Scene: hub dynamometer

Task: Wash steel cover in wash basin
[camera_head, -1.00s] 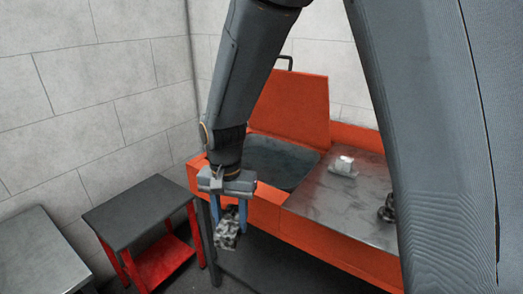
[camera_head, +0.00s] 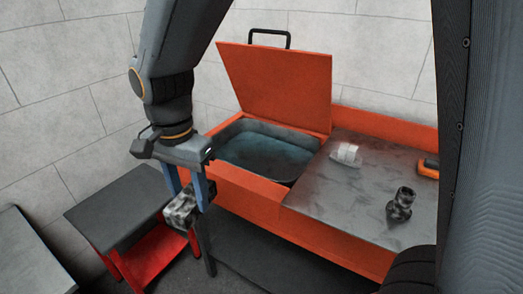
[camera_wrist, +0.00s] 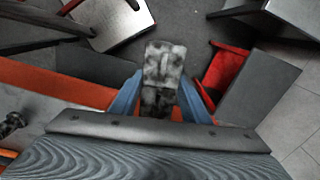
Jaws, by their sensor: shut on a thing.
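My gripper (camera_head: 187,195) is shut on a blotchy grey, stained metal piece, which looks like the steel cover (camera_head: 180,210). The cover also shows between the blue fingers in the wrist view (camera_wrist: 162,68). It hangs in front of the orange unit's left front corner, outside the basin. The wash basin (camera_head: 226,130) is a dark tub with bluish liquid, set in the orange unit. Its orange lid (camera_head: 275,85) with a black handle stands raised at the back. The gripper is to the left of the basin and nearer to me.
The grey worktop (camera_head: 335,205) right of the basin holds a light metal piece (camera_head: 346,154), a dark fitting (camera_head: 400,204) and an orange-black tool (camera_head: 428,167). A dark-topped table with a red shelf (camera_head: 150,255) stands at left. A grey table (camera_head: 30,265) is at lower left.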

